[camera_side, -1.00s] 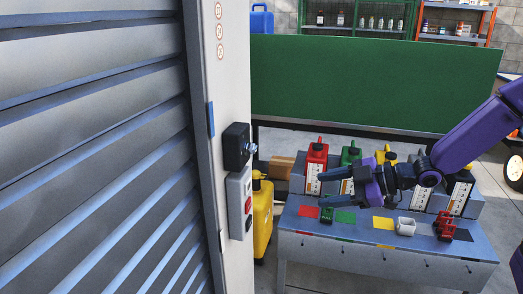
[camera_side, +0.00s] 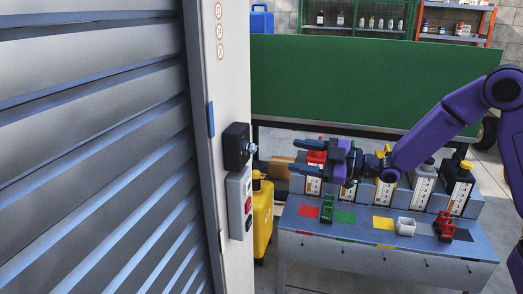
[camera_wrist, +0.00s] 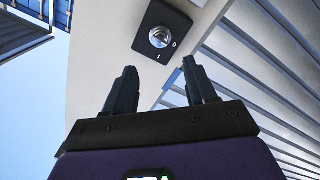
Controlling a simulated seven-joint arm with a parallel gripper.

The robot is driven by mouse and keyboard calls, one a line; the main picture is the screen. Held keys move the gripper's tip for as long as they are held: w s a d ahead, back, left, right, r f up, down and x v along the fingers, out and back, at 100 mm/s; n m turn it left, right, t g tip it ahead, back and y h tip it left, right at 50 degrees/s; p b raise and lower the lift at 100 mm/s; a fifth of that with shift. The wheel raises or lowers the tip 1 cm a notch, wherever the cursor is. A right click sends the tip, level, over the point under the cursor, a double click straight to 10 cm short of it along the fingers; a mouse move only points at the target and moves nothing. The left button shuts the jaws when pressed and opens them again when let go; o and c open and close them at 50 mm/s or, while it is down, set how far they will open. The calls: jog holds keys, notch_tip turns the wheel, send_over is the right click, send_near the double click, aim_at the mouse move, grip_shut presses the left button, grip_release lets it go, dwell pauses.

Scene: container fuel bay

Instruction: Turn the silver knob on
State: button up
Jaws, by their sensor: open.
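The silver knob (camera_side: 251,148) sticks out from a black switch box (camera_side: 235,146) on the white post beside the shutter. In the wrist view the round silver knob (camera_wrist: 160,37) sits on the black box (camera_wrist: 174,18), with small white marks beside it. My gripper (camera_side: 298,157) is open and empty, to the right of the knob and apart from it in the side view. In the wrist view my two fingers (camera_wrist: 160,90) point toward the box, with the knob beyond and between their tips. Nothing hides the knob.
A grey button box (camera_side: 239,203) sits just below the switch box. A yellow container (camera_side: 263,218) stands beside the post. A blue-grey table (camera_side: 340,249) holds several coloured canisters, mats and small clamps below my arm. A green panel (camera_side: 370,85) stands behind.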

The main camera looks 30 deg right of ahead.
aim_at(255, 149)
jog(key=x, duration=1)
jog(key=shift+w+a, duration=0.15)
grip_shut()
jog(key=shift+m, duration=0.4)
jog(key=m, duration=1)
jog(key=shift+m+g, duration=0.3)
jog(key=shift+m, duration=0.1)
grip_release()
